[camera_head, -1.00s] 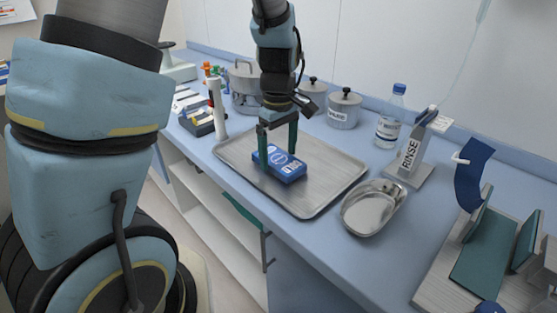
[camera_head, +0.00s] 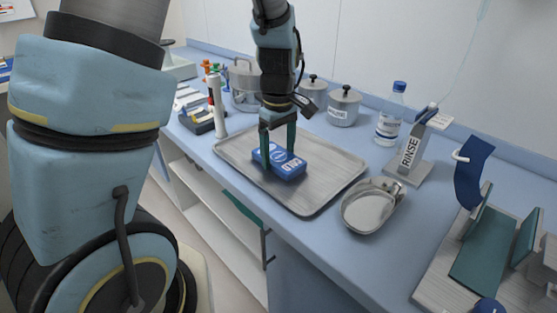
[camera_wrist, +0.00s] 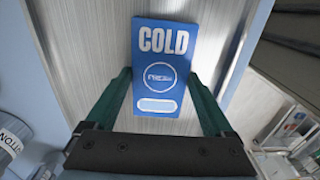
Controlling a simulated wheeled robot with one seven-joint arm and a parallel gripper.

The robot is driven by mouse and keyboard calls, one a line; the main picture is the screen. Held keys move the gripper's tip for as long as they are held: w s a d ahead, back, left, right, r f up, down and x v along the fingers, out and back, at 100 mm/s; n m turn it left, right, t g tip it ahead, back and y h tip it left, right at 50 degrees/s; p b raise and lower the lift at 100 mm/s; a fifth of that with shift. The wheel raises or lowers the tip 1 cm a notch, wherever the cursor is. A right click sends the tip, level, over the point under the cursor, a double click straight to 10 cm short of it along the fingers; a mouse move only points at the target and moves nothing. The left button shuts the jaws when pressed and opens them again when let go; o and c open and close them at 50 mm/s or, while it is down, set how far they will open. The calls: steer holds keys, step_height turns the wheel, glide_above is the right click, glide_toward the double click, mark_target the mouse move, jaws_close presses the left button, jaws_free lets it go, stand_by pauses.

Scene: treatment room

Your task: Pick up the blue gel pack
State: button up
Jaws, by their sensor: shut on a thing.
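The blue gel pack (camera_head: 281,161) lies on the metal tray (camera_head: 316,196) on the counter. In the wrist view the pack (camera_wrist: 163,68) shows the word COLD and a round mark on its top face. My gripper (camera_head: 278,158) points down over the pack with one finger on each side of it. In the wrist view its green fingers (camera_wrist: 160,90) stand along the pack's left and right edges, shut on it. I cannot tell whether the pack is clear of the tray surface.
A steel kidney dish (camera_head: 368,208) sits right of the tray. A stand marked RINSE (camera_head: 410,152), a bottle (camera_head: 391,115) and lidded steel pots (camera_head: 343,107) stand behind. A white cylinder (camera_head: 217,106) is at the left. A wooden stand with green panels (camera_head: 484,252) is at front right.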

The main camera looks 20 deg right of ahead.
steer(key=shift+c, duration=0.8)
step_height(320, 180, up, 15)
steer(key=p, duration=0.3)
steer(key=shift+p, duration=0.4)
step_height(320, 180, up, 7)
glide_above(278, 156)
step_height(278, 156, down, 7)
stand_by(0.5)
steer(key=shift+d, duration=0.1)
stand_by(3.1)
